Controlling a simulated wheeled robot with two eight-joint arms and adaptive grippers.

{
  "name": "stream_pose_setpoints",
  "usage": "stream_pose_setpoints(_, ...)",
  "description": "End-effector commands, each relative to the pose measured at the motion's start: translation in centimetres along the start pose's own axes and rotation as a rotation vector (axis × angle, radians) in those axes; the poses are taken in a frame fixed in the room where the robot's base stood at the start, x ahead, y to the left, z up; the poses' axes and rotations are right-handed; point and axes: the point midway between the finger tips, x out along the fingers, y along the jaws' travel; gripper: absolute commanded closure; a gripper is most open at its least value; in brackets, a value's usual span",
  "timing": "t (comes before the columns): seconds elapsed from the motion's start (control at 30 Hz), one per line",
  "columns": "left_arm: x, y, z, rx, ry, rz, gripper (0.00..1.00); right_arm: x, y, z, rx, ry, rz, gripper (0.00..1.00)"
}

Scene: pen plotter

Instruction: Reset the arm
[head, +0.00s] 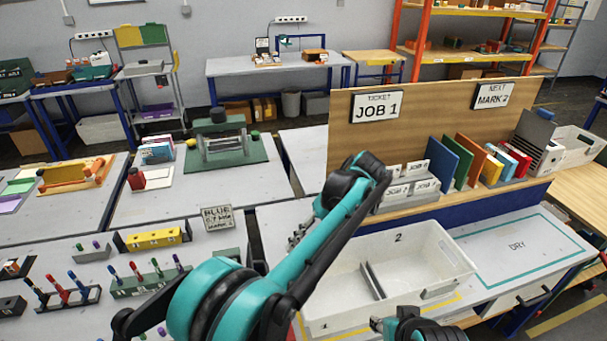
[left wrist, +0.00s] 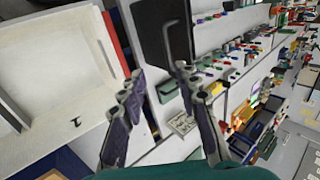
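My left arm (head: 315,235) is raised across the middle of the head view. The arm hides most of its own gripper there. In the left wrist view my left gripper (left wrist: 160,76) is open, with its two fingers apart and nothing between them. A white tray (left wrist: 58,75) marked 1 lies to the left of the fingers in that view. A teal and black part of my right arm (head: 415,328) shows at the bottom edge of the head view.
A white bin (head: 445,245) marked 2 stands right of my arm, beside a marked DRY area (head: 515,245). Behind it a board carries a JOB 1 ticket (head: 377,104) and a row of coloured folders (head: 465,160). Pen racks (head: 63,296) stand at the lower left.

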Motion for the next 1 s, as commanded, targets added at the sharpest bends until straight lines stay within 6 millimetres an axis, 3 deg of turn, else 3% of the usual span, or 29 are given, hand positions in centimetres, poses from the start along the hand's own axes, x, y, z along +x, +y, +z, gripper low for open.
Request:
stream_pose_setpoints(0.17,0.7,-1.4,0.0,0.015,0.009,0.042,0.68,0.2,0.0,0.1,0.0,0.0,0.0,0.6)
stream_pose_setpoints(0.27,1.9,-3.6,0.3,0.045,0.031,0.116,0.68,0.5,0.0,0.3,0.0,0.0,0.0,0.6)
stream_pose_setpoints(0.4,4.5,-7.0,1.6,0.092,0.094,0.259,0.68,0.9,0.0,0.7,0.0,0.0,0.0,0.6)
stream_pose_setpoints(0.6,8.6,-10.5,4.5,0.13,0.226,0.445,0.68,1.5,0.0,1.1,0.0,0.0,0.0,0.6)
stream_pose_setpoints(0.8,13.0,-12.1,8.2,0.127,0.399,0.59,0.68,2.2,0.0,1.5,0.0,0.0,0.0,0.6)
stream_pose_setpoints(1.0,17.0,-12.2,11.1,0.094,0.574,0.672,0.68,2.6,0.0,1.9,0.0,0.0,0.0,0.6)
